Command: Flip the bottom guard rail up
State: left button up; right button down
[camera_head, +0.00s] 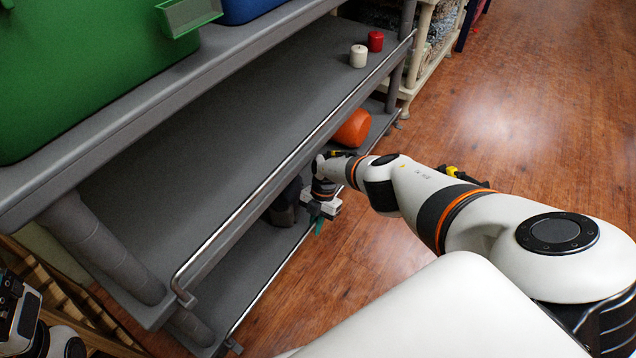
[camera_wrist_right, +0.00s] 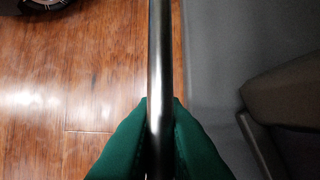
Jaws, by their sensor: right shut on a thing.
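The bottom guard rail (camera_head: 268,287) is a thin metal bar along the front edge of the lowest grey shelf, below the middle shelf's rail. In the right wrist view the bar (camera_wrist_right: 160,60) runs straight down between the green fingertips of my right gripper (camera_wrist_right: 160,125). These fingers are shut on it.
The middle shelf's guard rail (camera_head: 278,178) runs just above my right wrist. An orange object (camera_head: 353,128) and a dark object (camera_head: 287,203) are on the lowest shelf. White (camera_head: 358,57) and red (camera_head: 375,41) items stand on the middle shelf. The wooden floor (camera_head: 500,110) is open at right.

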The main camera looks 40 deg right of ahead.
jog(key=shift+s+f, duration=0.1)
dwell(0.4)
jog(key=c, duration=1.5)
grip_release()
